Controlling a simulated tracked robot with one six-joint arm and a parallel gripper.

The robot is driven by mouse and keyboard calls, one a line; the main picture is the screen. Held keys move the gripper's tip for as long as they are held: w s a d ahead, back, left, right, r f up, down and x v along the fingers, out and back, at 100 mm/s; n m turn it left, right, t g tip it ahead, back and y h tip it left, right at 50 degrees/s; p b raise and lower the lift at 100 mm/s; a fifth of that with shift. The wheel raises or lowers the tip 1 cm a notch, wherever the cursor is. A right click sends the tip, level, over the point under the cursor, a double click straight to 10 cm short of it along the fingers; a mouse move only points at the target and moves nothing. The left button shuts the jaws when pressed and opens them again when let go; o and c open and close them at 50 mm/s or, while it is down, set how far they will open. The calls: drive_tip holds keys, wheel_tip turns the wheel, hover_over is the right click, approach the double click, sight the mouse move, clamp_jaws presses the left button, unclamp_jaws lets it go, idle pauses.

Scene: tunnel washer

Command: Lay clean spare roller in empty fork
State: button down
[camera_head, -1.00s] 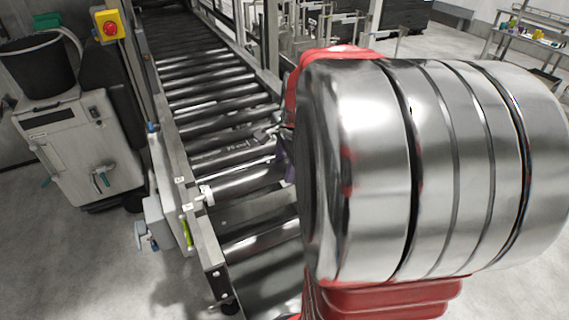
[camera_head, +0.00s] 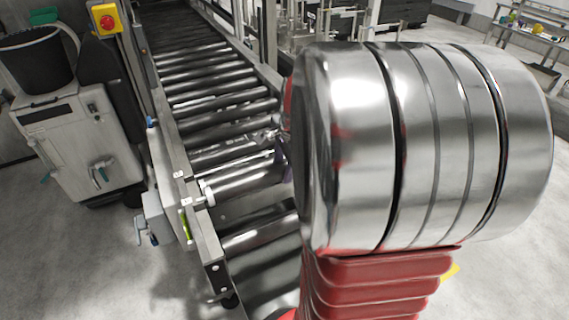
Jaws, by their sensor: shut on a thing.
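My gripper (camera_head: 272,136) shows only in part, at the right side of the conveyor, mostly hidden behind my large silver arm joint. It is shut on what looks like the clean spare roller (camera_head: 242,179), a bright metal roller lying across the conveyor with a pale left end close to the side rail. The roller's right end is hidden by my arm. I cannot tell the empty fork apart there, nor whether the roller's ends are seated or just above the rail.
The roller conveyor (camera_head: 212,95) runs away to the back. Its left side rail (camera_head: 196,215) carries small brackets. A grey cabinet (camera_head: 75,145) and a black bin (camera_head: 37,62) stand at left. A yellow box with a red button (camera_head: 106,19) is above. Floor is clear at lower left.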

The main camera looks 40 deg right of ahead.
drive_tip(key=shift+f, duration=2.55)
drive_tip(key=shift+f, duration=0.25)
drive_tip(key=shift+f, duration=0.65)
drive_tip(key=c, duration=1.3)
unclamp_jaws()
drive_tip(key=shift+c, duration=0.2)
drive_tip(key=o, duration=0.3)
drive_tip(key=shift+a+f, duration=0.1)
